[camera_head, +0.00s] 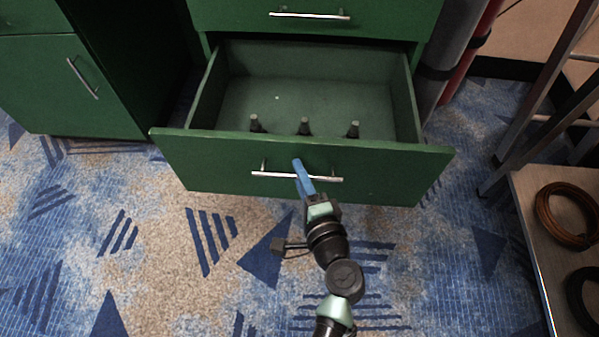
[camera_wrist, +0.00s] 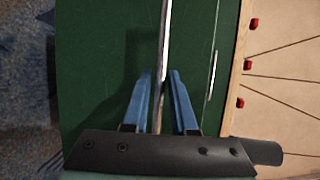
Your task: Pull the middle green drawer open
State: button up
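The green drawer (camera_head: 350,184) is pulled well out of its cabinet, its inside exposed. My gripper (camera_head: 299,170) is at the middle of this handle. In the wrist view, the two blue fingers (camera_wrist: 161,75) lie on either side of the handle bar (camera_wrist: 164,40), with gaps beside it. The gripper looks open; contact with the bar cannot be told.
Another green drawer front with a silver handle (camera_head: 309,15) is shut above. A green cabinet (camera_head: 60,85) stands at left. A wooden-topped table (camera_head: 535,245) with coiled cable (camera_head: 543,215) is at right. Patterned carpet (camera_head: 150,230) is clear in front of the drawer.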

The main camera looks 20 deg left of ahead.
jog(key=shift+o, duration=1.1)
jog(key=shift+s, duration=0.1)
jog(key=p+v, duration=0.3)
jog(key=v, duration=0.9)
jog(key=shift+s+d, duration=0.25)
jog(key=shift+d, duration=0.05)
